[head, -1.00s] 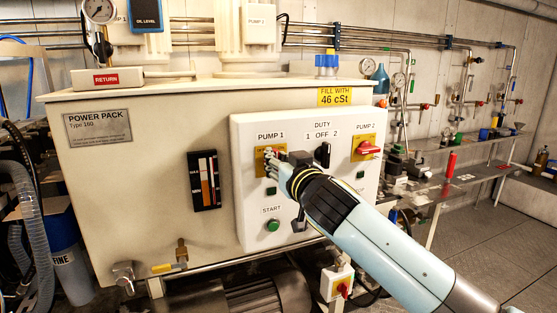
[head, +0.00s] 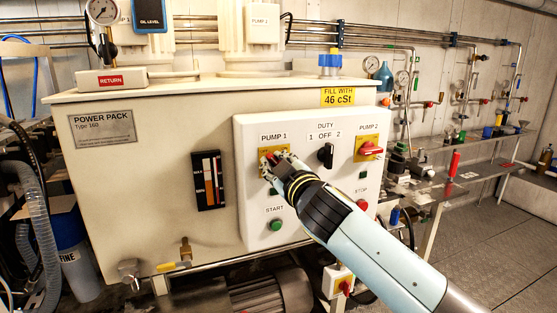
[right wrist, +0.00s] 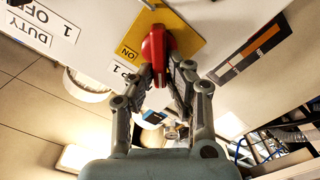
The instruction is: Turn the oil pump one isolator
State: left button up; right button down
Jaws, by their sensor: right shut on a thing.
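The pump one isolator has a red handle (right wrist: 158,50) on a yellow plate (right wrist: 178,22) marked ON, seen in the right wrist view. In the head view its yellow plate (head: 264,153) sits under the PUMP 1 label, with the handle mostly hidden by my fingers. My right gripper (head: 277,163) is at this isolator, its arm coming in from the lower right. In the right wrist view, the two fingers of my right gripper (right wrist: 160,75) are shut on the red handle, one on each side. My left gripper is not in view.
The white panel also holds a black DUTY switch (head: 326,155), the pump two isolator (head: 372,149) with a red handle, a green START button (head: 276,225) and a red STOP button (head: 361,205). A level gauge (head: 208,180) is to the left on the cream tank (head: 150,215).

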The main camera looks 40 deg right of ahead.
jog(key=shift+a+f+n+p, duration=0.1)
jog(key=shift+f+n+p, duration=0.15)
jog(key=shift+n, duration=1.4)
jog(key=shift+a+f+n+p, duration=0.1)
jog(key=shift+f+n+p, duration=0.15)
jog(key=shift+n, duration=1.35)
jog(key=shift+a+f+n+p, duration=0.1)
jog(key=shift+f+n+p, duration=0.15)
jog(key=shift+n, duration=1.4)
jog(key=c, duration=1.3)
grip_release()
jog(key=v, duration=1.2)
jog(key=shift+a+r, duration=0.1)
